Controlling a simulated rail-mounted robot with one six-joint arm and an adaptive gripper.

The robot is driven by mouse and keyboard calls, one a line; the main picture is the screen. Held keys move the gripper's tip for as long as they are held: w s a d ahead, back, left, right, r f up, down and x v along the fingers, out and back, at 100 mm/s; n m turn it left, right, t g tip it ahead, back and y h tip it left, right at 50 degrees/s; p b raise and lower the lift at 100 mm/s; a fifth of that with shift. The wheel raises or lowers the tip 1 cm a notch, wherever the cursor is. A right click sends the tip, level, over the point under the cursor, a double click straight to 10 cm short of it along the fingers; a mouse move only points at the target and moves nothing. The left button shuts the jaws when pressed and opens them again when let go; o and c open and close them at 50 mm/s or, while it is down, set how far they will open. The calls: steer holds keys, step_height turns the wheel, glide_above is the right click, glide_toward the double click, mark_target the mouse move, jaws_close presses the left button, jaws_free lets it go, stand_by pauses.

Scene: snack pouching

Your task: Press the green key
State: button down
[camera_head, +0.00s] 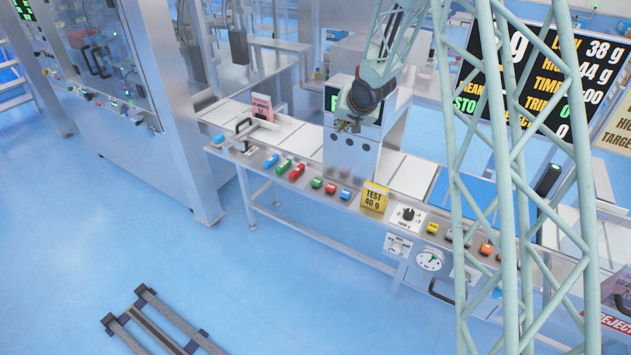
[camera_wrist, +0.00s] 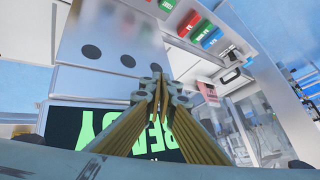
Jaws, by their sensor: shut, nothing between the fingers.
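Two green keys lie in the row of coloured keys on the machine's front ledge in the head view. One green key (camera_head: 284,165) is between a blue key (camera_head: 271,160) and a red key (camera_head: 297,172); the other green key (camera_head: 316,183) is left of a second red key (camera_head: 330,188). My gripper (camera_head: 345,126) is shut and empty by the metal housing, above and behind the row. In the wrist view the shut fingertips (camera_wrist: 160,84) point towards a metal face with dark round spots. A green key (camera_wrist: 211,38) shows to their upper right, apart from them.
The metal housing (camera_head: 348,158) stands over the conveyor close to my gripper. A yellow test block (camera_head: 375,197) and a dial (camera_head: 408,214) are farther right on the ledge. A pink card stand (camera_head: 262,107) is on the conveyor at left.

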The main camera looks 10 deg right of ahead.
steer(key=w+a+f+y+p, duration=0.1)
steer(key=w+a+f, duration=0.25)
steer(key=f, duration=0.45)
steer(key=y+p, duration=0.2)
glide_above(318, 181)
step_height(318, 181, down, 8)
steer(key=shift+f, duration=0.15)
steer(key=shift+f, duration=0.15)
steer(key=shift+f+b, duration=2.65)
steer(key=shift+f, duration=0.35)
steer(key=shift+f+b, duration=0.45)
steer(key=shift+f, duration=0.8)
